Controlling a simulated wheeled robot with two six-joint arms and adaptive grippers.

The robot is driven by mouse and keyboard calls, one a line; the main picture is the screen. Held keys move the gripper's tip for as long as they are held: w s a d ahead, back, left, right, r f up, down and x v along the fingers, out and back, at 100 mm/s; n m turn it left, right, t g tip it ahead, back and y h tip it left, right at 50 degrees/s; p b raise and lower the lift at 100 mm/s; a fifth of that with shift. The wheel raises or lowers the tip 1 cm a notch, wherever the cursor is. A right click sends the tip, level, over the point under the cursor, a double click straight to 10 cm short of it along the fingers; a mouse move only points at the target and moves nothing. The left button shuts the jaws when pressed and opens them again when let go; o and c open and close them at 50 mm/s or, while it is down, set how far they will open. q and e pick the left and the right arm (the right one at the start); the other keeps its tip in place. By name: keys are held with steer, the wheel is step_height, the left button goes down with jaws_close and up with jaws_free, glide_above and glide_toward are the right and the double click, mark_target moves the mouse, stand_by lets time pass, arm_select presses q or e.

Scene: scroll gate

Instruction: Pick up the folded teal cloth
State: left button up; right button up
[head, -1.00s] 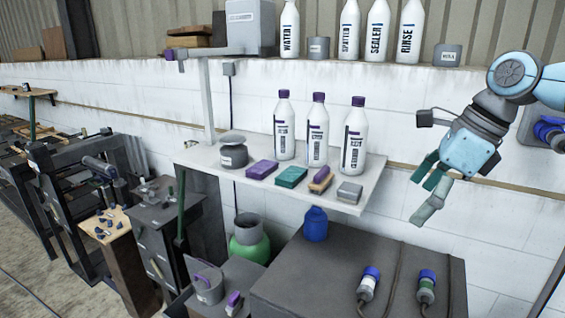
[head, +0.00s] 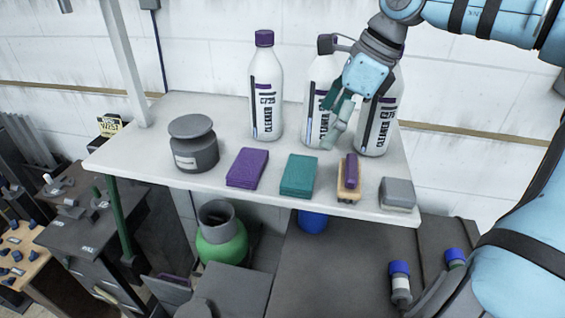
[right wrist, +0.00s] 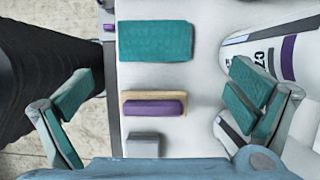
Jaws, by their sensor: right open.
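The folded teal cloth (head: 298,176) lies flat on the white shelf (head: 225,192), between a folded purple cloth and a wooden brush. In the right wrist view the teal cloth (right wrist: 156,41) shows near the top, ahead of the fingers and touched by neither. My right gripper (head: 336,122) is above the shelf, in front of the bottles, to the right of and higher than the teal cloth. In the right wrist view its fingers (right wrist: 158,105) are spread wide with nothing held between them. My left gripper is not in view.
Beside the teal cloth are the purple cloth (head: 247,168), the brush (head: 349,180) and a grey block (head: 397,194). A grey pot (head: 193,145) stands at left. White bottles (head: 265,90) stand behind, close to my right gripper. The shelf's front edge is just before the cloth.

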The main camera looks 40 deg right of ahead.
mark_target(303, 169)
steer(key=f, duration=0.1)
steer(key=s+a+f, duration=0.1)
steer(key=f, duration=0.3)
steer(key=shift+s+a+f, duration=0.2)
steer(key=shift+a+f, duration=0.05)
steer(key=shift+a, duration=0.15)
steer(key=w+f, duration=0.1)
steer(key=w+a+f+p, duration=0.1)
steer(key=w+f, duration=0.1)
steer(key=shift+f, duration=0.1)
steer(key=shift+w+a+f, duration=0.15)
steer(key=shift+w+f, duration=0.5)
steer(key=shift+f, duration=0.25)
steer(key=shift+s, duration=0.15)
steer(key=shift+s+r, duration=0.15)
steer(key=shift+s, duration=0.1)
steer(key=shift+c, duration=0.4)
steer(key=shift+s, duration=0.2)
steer(key=c, duration=0.3)
steer(key=shift+r, duration=0.1)
steer(key=c, duration=0.5)
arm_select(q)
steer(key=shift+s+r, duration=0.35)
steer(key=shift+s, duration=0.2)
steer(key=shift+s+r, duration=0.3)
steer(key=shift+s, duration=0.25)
arm_select(e)
steer(key=shift+o, duration=0.2)
